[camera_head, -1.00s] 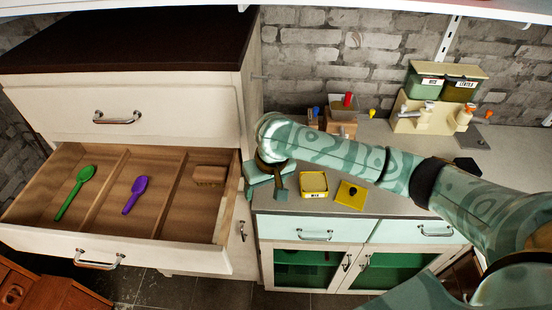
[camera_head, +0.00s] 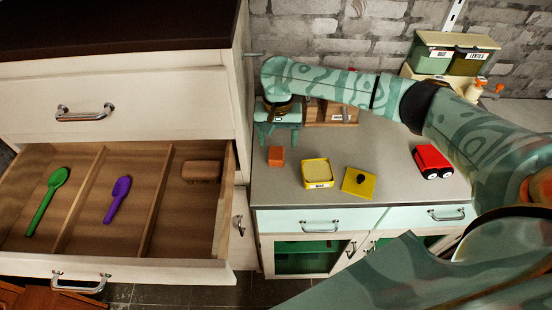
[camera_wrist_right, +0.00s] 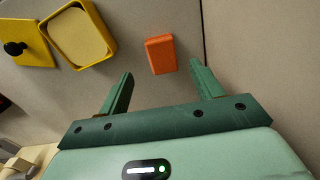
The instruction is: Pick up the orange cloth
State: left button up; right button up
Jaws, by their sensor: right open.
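The orange cloth (camera_head: 276,156) is a small folded block lying on the grey counter, left of the yellow tin. It also shows in the right wrist view (camera_wrist_right: 160,54), lying beyond the fingertips and between their lines. My right gripper (camera_head: 277,138) is over the counter, just behind the cloth in the head view. In the right wrist view my right gripper (camera_wrist_right: 161,76) has its two green fingers spread wide, with nothing between them. It is apart from the cloth. My left gripper is not in view.
A yellow tin (camera_head: 317,173) and its yellow lid (camera_head: 358,182) lie right of the cloth. An open drawer (camera_head: 165,246) at left holds a green spoon (camera_head: 47,201), purple spoon (camera_head: 118,199) and brown brush (camera_head: 202,171).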

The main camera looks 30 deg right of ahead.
aim_at(277, 155)
jog(key=shift+w+f, duration=0.2)
jog(key=shift+f, duration=0.55)
jog(key=f, duration=0.1)
jog(key=f+b, duration=0.1)
jog(key=f, duration=0.1)
jog(key=f+b, duration=0.1)
jog(key=shift+s+a+f, duration=0.3)
jog(key=shift+s+f, duration=0.05)
jog(key=shift+s, duration=0.05)
jog(key=shift+f, duration=0.1)
jog(key=shift+c, duration=0.6)
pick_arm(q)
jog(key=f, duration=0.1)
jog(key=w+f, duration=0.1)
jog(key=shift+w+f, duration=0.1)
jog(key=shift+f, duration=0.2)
pick_arm(e)
jog(key=c, duration=0.9)
